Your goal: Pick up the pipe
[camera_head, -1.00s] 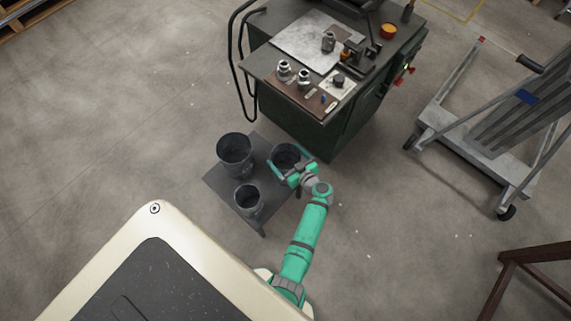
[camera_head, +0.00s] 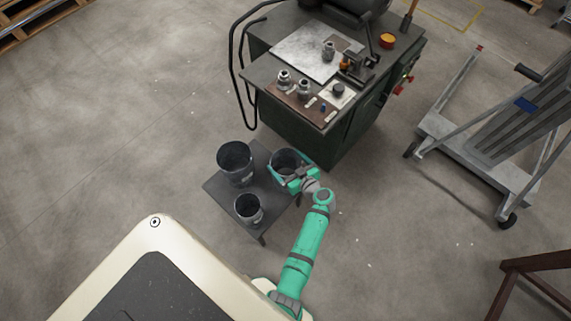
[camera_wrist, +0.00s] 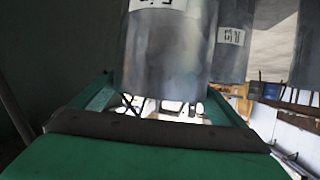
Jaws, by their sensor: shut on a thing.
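Three grey metal pipes stand on or over a small dark table (camera_head: 215,190). My gripper (camera_head: 289,172) is shut on the right-hand pipe (camera_head: 285,160), with a green finger on each side of it near its open top. In the wrist view this pipe (camera_wrist: 165,55) fills the middle between the green fingers and bears a white label. I cannot tell whether its hidden base touches the table. The left pipe (camera_head: 235,164) and the smaller front pipe (camera_head: 248,209) stand upright, apart from my gripper. Another labelled pipe (camera_wrist: 232,50) shows behind the held one in the wrist view.
A dark green machine bench (camera_head: 335,135) with fittings on top stands close behind the held pipe. A grey metal cart (camera_head: 480,150) is at the right, and a dark red frame (camera_head: 530,265) at the lower right. Open floor lies to the left and between bench and cart.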

